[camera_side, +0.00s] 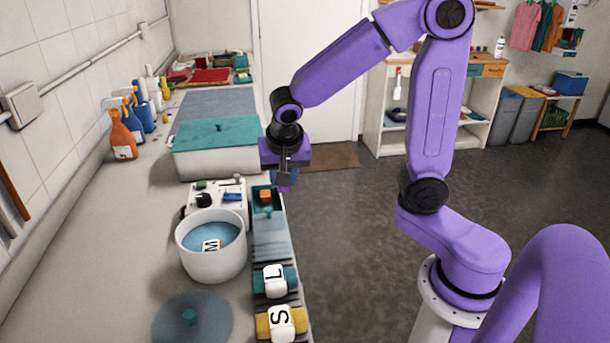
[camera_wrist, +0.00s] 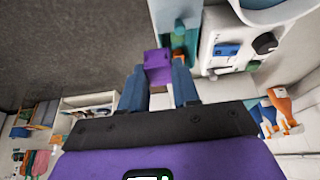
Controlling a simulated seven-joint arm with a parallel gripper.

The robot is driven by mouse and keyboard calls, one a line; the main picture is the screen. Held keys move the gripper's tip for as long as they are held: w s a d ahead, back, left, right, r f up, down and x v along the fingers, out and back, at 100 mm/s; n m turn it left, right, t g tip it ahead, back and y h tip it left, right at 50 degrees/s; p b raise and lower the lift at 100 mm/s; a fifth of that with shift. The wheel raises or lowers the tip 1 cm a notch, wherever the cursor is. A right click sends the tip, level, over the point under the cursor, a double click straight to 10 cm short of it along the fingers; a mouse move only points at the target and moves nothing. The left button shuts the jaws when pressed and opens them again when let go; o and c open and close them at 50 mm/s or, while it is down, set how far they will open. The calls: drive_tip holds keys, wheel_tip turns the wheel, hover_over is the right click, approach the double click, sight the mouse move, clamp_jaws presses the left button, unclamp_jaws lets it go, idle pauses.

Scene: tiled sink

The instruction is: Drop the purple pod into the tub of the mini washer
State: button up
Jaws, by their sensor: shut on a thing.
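My gripper (camera_side: 284,178) is shut on the purple pod (camera_wrist: 157,62), held between its two blue fingers in the wrist view. In the side view, a small purple part of the pod (camera_side: 284,188) shows below the fingers, above and right of the rack's far end. The mini washer's white tub (camera_side: 212,268) stands nearer and to the left, open at the top. It holds blue water and a white-labelled piece marked M (camera_side: 211,245). The washer's control panel (camera_side: 222,206) with a black knob adjoins its far side.
A narrow rack (camera_side: 271,228) beside the tub holds an orange piece (camera_side: 265,195), a teal pod marked L (camera_side: 275,281) and a yellow pod marked S (camera_side: 280,322). A round blue lid (camera_side: 205,325) lies nearer. A teal-topped box (camera_side: 217,133) and spray bottles (camera_side: 123,135) stand behind.

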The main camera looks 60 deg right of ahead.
drive_tip(key=w+a, duration=0.8)
drive_tip(key=a, duration=0.5)
drive_tip(key=shift+a+f, duration=0.15)
drive_tip(key=shift+f, duration=1.15)
drive_tip(key=shift+a+f, duration=0.1)
drive_tip(key=shift+f, duration=1.15)
drive_tip(key=o, duration=1.1)
drive_tip(key=v, duration=1.7)
drive_tip(key=shift+r, duration=0.25)
